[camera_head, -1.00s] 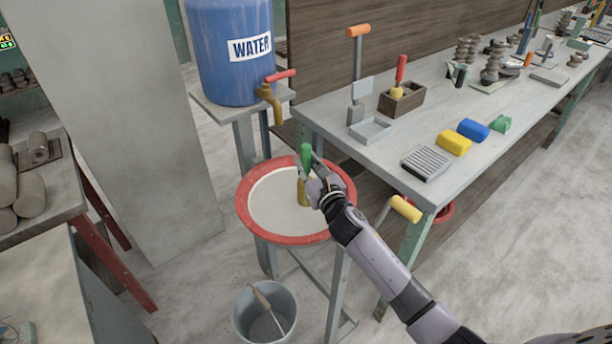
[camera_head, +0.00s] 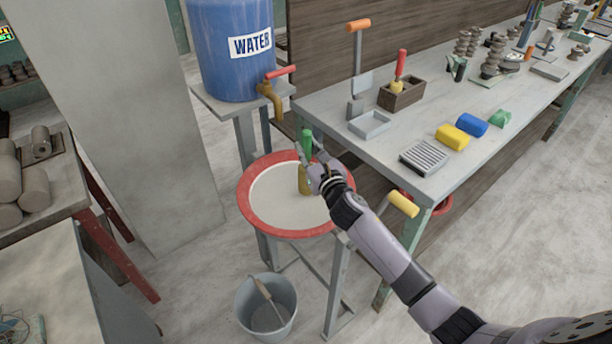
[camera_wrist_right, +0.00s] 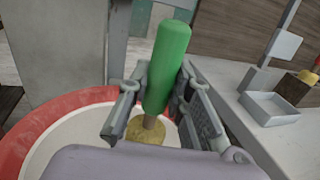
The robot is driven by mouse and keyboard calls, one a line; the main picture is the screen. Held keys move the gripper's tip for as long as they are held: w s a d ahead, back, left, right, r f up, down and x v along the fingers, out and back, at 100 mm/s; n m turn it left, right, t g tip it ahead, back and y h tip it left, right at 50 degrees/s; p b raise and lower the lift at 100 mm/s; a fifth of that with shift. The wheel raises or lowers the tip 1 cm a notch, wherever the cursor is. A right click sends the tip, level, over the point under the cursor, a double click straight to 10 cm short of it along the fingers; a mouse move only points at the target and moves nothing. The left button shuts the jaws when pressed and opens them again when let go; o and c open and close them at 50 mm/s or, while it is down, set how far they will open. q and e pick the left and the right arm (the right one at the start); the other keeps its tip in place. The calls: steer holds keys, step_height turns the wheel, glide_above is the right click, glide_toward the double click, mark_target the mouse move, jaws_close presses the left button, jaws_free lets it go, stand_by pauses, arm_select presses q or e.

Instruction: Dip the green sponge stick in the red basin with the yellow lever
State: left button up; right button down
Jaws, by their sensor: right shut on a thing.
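The green sponge stick (camera_head: 306,142) is upright, its green handle between the fingers of my right gripper (camera_head: 316,158), which is shut on it. Its yellow sponge end (camera_head: 304,182) points down, over or in the red-rimmed basin (camera_head: 250,209); I cannot tell if it touches the pale contents. In the right wrist view the handle (camera_wrist_right: 167,65) stands between the fingers, with the sponge (camera_wrist_right: 146,132) below. The yellow lever (camera_head: 403,204) sticks out to the right of the basin, beside my right forearm. My left gripper is not in view.
A blue water barrel (camera_head: 232,70) with a red-handled tap (camera_head: 274,90) stands behind the basin. A workbench (camera_head: 385,150) on the right holds a wooden box (camera_head: 402,95) with a red-handled stick, a grey tray (camera_head: 369,124) and sponges. A bucket (camera_head: 266,318) stands on the floor below.

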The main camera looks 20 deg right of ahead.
mark_target(307, 132)
steer(key=shift+r+p, duration=3.05)
steer(key=shift+r, duration=0.45)
steer(key=shift+s+f, duration=0.1)
